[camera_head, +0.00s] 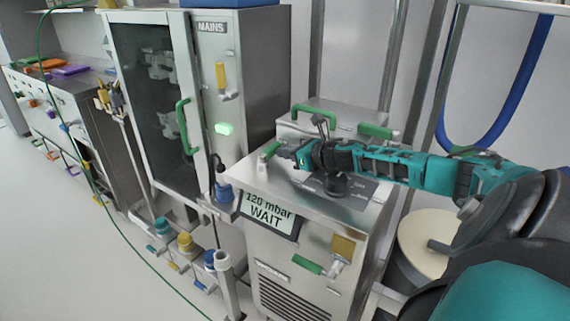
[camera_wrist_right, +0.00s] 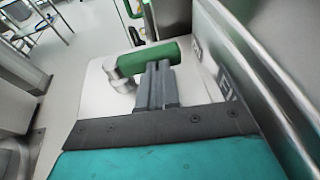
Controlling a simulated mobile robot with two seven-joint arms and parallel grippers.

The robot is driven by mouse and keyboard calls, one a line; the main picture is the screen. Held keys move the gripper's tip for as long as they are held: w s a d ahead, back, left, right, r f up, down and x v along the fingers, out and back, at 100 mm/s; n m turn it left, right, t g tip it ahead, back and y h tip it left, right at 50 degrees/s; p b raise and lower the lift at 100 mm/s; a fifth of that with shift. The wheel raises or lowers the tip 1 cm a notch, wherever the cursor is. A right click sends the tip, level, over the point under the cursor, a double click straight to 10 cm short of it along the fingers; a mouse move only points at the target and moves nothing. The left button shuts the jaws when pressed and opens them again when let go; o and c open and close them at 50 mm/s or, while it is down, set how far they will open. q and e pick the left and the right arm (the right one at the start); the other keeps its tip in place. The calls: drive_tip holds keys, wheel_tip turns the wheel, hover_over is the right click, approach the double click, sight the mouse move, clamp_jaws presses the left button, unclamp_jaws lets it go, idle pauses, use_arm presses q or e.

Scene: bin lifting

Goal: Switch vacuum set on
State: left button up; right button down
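The vacuum set appears to be the steel cabinet (camera_head: 335,225) with a display (camera_head: 268,215) reading "120 mbar WAIT". At the left of its top is a small green-handled lever (camera_head: 269,150) with a pale metal end. My right gripper (camera_head: 284,153) is over the cabinet top, right beside this lever. In the right wrist view its dark fingers (camera_wrist_right: 157,85) are together, with their tips at the green handle (camera_wrist_right: 148,57). I cannot tell whether they touch it. A black round knob (camera_head: 337,183) is on the top under my wrist. My left gripper is out of view.
A glass-door cabinet marked MAINS (camera_head: 212,27) stands to the left, with a yellow-handled lever (camera_head: 221,78) and a lit green lamp (camera_head: 224,129). Another lever with a yellow handle (camera_head: 343,246) is on the vacuum set's front. Several low capped valves (camera_head: 185,242) stand on the floor at left.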

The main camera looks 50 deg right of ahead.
drive_tip(key=shift+r, duration=0.1)
wheel_tip(320, 180, up, 20)
drive_tip(key=p, duration=0.6)
drive_tip(key=shift+p, duration=0.3)
drive_tip(key=shift+a, duration=0.1)
